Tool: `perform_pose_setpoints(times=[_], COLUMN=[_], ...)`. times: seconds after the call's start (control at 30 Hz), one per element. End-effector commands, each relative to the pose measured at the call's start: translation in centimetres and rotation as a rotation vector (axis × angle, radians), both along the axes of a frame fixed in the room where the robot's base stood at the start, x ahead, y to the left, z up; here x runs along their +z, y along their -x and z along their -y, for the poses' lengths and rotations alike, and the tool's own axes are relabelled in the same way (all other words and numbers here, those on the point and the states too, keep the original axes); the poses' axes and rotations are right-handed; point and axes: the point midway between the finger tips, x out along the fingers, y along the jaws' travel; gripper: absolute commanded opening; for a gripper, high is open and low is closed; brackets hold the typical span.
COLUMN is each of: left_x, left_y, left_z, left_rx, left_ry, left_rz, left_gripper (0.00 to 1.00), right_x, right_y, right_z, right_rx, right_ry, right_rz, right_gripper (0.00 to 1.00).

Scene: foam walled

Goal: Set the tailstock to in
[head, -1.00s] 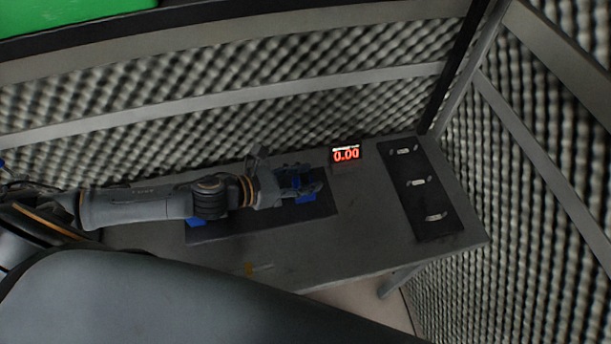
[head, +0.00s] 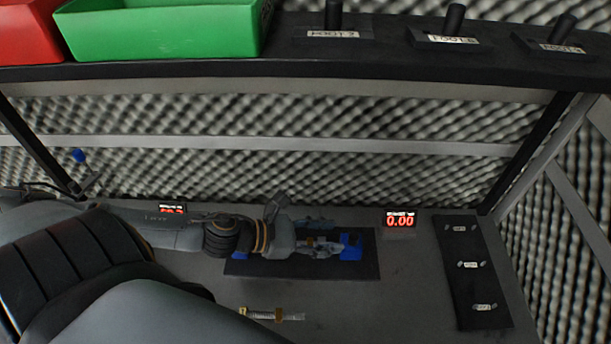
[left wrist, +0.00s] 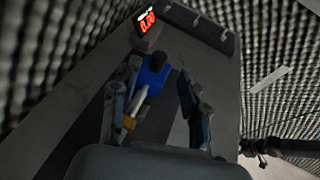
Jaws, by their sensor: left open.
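A blue block (head: 351,247), which looks like the tailstock, stands at the right end of a dark base plate (head: 300,268). In the left wrist view the blue block (left wrist: 154,74) has a dark top, and a pale rod (left wrist: 138,100) lies in front of it. My left gripper (head: 322,243) is open just left of the block, over the plate. In the left wrist view my left gripper's fingers (left wrist: 160,90) are spread on either side of the block and rod. I cannot tell if they touch. My arm hides much of the plate's left part. My right gripper is not in view.
A brass-and-silver rod (head: 274,315) lies in front of the plate. A red display (head: 400,221) stands behind, and a dark switch panel (head: 470,275) lies at right. A shelf above carries a green bin (head: 160,32) and several levers. Table between plate and panel is clear.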

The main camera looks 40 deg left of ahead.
Motion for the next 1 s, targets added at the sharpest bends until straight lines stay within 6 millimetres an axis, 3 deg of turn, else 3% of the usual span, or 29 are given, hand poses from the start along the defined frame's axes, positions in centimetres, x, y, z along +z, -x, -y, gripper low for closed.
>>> perform_pose_setpoints(times=[0.5, 1.0], left_x=[1.5, 1.9], left_y=[3.0, 3.4], left_z=[-2.5, -3.0], left_rx=[-0.001, -0.002], left_ry=[0.0, -0.003], left_rz=[-0.002, 0.0], left_gripper=[0.45, 0.45], right_x=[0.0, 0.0], right_y=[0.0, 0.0], right_z=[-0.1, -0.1], right_rx=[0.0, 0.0], right_ry=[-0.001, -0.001], right_rz=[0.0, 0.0], right_gripper=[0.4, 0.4])
